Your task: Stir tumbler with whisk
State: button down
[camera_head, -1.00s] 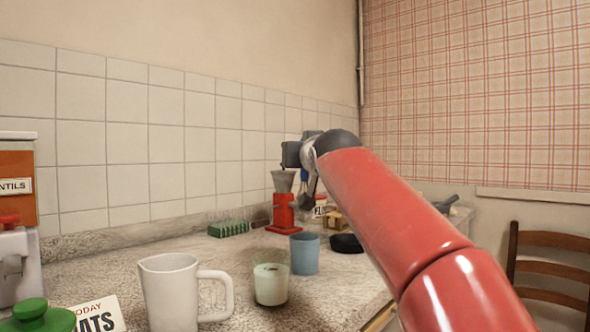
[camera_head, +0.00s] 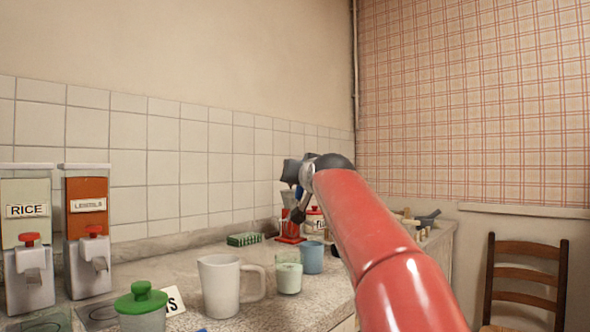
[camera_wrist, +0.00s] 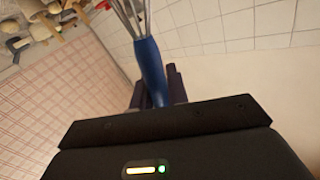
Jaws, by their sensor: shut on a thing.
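A clear tumbler (camera_head: 288,276) with pale greenish contents stands upright on the counter, between a white mug and a blue cup. My gripper (camera_wrist: 158,88) is shut on the blue handle of a whisk (camera_wrist: 150,62). The whisk's wire end runs out of the top of the wrist view. In the head view my gripper (camera_head: 300,196) is high over the counter, partly hidden behind my arm, and a bit of the blue handle shows. It is apart from the tumbler.
A white mug (camera_head: 222,285) and a blue cup (camera_head: 312,258) flank the tumbler closely. A red grinder (camera_head: 290,225), green sponge (camera_head: 245,239), green-lidded jar (camera_head: 141,303) and rice (camera_head: 27,240) and lentils (camera_head: 88,225) dispensers stand around. A wooden chair (camera_head: 525,280) is at right.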

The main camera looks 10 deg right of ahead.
jog(key=shift+a+f+b, duration=0.2)
jog(key=shift+f+b, duration=1.8)
jog(key=shift+f, duration=0.65)
jog(key=shift+a+f+b, duration=0.2)
jog(key=shift+f+b, duration=1.75)
jog(key=shift+f, duration=0.7)
jog(key=shift+a, duration=0.1)
